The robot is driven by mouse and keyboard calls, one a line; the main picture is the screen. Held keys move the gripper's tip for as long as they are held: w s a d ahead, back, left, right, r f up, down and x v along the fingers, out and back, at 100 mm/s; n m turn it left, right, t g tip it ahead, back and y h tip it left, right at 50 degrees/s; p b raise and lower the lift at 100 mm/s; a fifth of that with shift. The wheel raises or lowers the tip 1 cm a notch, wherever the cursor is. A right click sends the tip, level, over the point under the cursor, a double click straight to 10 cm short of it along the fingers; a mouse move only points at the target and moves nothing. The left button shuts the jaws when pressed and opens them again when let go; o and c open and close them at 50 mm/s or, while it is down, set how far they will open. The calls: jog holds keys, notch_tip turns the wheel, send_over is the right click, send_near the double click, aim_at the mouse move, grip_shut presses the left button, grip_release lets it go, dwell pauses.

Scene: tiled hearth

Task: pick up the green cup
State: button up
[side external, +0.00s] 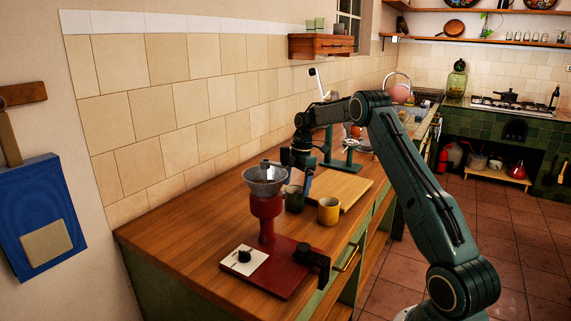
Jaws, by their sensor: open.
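The green cup (294,199) is dark green and stands on the wooden counter, just right of the red grinder and left of the yellow cup. My gripper (298,172) is open and points down just above the green cup. The jaws are small and dark here, so I cannot tell whether they reach around the cup's rim. The grinder's bowl hides a little of the view beside the gripper.
A yellow cup (329,211) stands close on the right, by a wooden board (340,186). A red grinder (267,215) with a grey bowl stands close on the left. Green stands (350,157) are behind. The counter (180,228) at front left is clear.

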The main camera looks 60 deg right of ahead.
aim_at(294, 197)
jog(key=shift+w+a+f, duration=0.1)
jog(key=shift+a+f, duration=0.1)
jog(key=shift+f, duration=1.15)
jog(key=shift+w+a+f, duration=0.1)
jog(key=shift+a+f, duration=0.05)
jog(key=shift+f, duration=1.15)
jog(key=c, duration=1.2)
jog(key=shift+r, duration=0.1)
jog(key=shift+r, duration=4.95)
